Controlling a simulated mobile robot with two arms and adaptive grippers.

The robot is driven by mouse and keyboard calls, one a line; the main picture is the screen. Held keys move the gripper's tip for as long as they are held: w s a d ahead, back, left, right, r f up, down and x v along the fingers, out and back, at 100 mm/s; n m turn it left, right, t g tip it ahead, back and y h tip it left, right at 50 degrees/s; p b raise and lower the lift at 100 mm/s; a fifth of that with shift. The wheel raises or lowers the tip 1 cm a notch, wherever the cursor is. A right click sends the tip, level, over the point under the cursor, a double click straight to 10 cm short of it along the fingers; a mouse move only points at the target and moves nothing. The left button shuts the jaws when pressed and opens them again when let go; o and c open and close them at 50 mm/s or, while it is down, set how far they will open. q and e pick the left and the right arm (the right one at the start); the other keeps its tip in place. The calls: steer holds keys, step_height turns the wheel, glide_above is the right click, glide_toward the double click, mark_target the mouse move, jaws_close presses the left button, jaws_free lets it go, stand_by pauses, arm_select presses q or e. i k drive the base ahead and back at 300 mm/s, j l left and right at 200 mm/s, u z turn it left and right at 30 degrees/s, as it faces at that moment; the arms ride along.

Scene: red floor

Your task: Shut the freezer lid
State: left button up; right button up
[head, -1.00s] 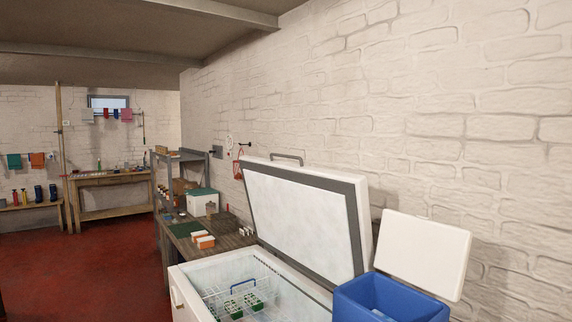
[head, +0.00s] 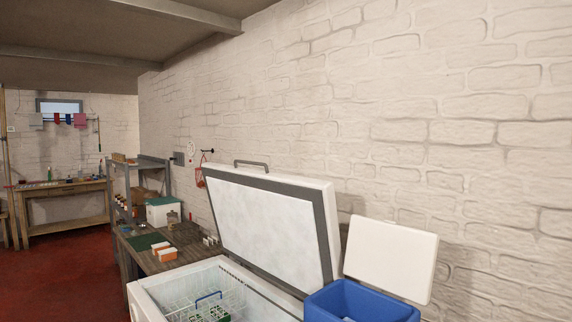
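The chest freezer (head: 144,303) stands at the bottom centre of the head view, its front cut off by the lower edge. Its white lid (head: 262,222) with a grey seal is raised and leans back toward the brick wall. A grey handle (head: 251,164) sits on the lid's top edge. Inside the open freezer is a white wire basket (head: 232,298) with a blue handle and some green-and-white items. Neither of my grippers is in view.
A blue cooler (head: 362,304) with its white lid (head: 391,258) raised stands right of the freezer. A wooden workbench (head: 186,239) with boxes is beyond the freezer on the left. Red floor (head: 62,277) is clear at left.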

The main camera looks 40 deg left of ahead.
mark_target(285, 228)
steer(key=j+z, duration=0.25)
steer(key=j, duration=0.45)
steer(key=j+z, duration=0.25)
steer(key=j, duration=0.45)
steer(key=j+z, duration=0.25)
steer(key=j, duration=0.4)
steer(key=k, duration=0.05)
